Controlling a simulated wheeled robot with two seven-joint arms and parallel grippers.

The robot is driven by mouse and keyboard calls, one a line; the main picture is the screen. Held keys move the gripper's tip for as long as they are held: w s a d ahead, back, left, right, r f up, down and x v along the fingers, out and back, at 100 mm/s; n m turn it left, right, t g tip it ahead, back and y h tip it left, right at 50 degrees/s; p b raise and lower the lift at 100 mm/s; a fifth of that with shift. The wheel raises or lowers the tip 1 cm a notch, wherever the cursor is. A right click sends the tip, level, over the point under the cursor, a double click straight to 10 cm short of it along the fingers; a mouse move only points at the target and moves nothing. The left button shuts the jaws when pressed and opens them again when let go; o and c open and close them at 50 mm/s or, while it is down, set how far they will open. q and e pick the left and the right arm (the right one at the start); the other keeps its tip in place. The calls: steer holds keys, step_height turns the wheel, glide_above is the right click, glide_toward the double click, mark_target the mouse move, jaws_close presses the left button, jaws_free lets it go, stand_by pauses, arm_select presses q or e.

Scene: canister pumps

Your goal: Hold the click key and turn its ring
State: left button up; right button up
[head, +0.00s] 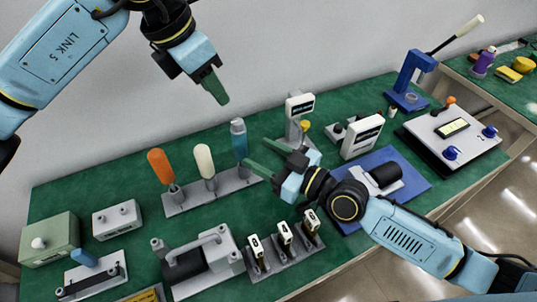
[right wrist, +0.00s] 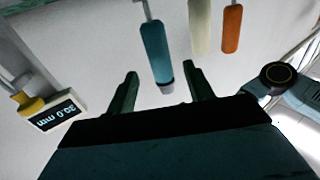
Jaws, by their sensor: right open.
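The click key is most likely the blue-handled tool (head: 240,145), upright at the right end of a grey rack (head: 212,192). A paler grey-blue band, probably its ring, is at its top (head: 238,126). In the right wrist view the blue handle (right wrist: 156,52) appears inverted, its grey end (right wrist: 165,82) showing between my fingertips. My right gripper (head: 255,151) is open and empty, its green fingers (right wrist: 160,69) pointing at the handle; I cannot tell how much gap is left. My left gripper (head: 219,98) hangs above and left of it, fingers overlapping in view, holding nothing visible.
An orange-handled tool (head: 161,166) and a white-handled tool (head: 204,161) share the rack. A display stand (head: 299,106) reading 30.0 mm in the right wrist view (right wrist: 57,110) is close by. A grey clamp device (head: 202,262) and a switch row (head: 284,235) stand in front.

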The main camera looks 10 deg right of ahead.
mark_target(237, 121)
steer(key=x, duration=0.6)
steer(key=shift+w+a, duration=0.25)
steer(key=shift+w, duration=0.05)
arm_select(q)
steer(key=shift+o, duration=0.4)
arm_select(e)
jaws_close()
arm_select(q)
steer(key=shift+o, duration=0.4)
steer(key=m, duration=0.3)
steer(key=d+m, duration=0.1)
steer(key=shift+w+d+r+m+g+y, duration=0.1)
steer(key=shift+w+r+m+g+y, duration=0.05)
steer(key=shift+w+m+g+y, duration=0.2)
steer(key=f+m+y, duration=0.1)
steer(key=f+m, duration=0.2)
steer(key=m, duration=0.2)
steer(key=d+f+m+y, duration=0.1)
steer(key=f+m, duration=0.2)
steer(key=m, duration=0.2)
steer(key=w+d+f+m+g+y, duration=0.1)
steer(key=f+m, duration=0.3)
steer(key=m, duration=0.1)
steer(key=shift+d+m, duration=0.25)
steer(key=shift+r, duration=0.1)
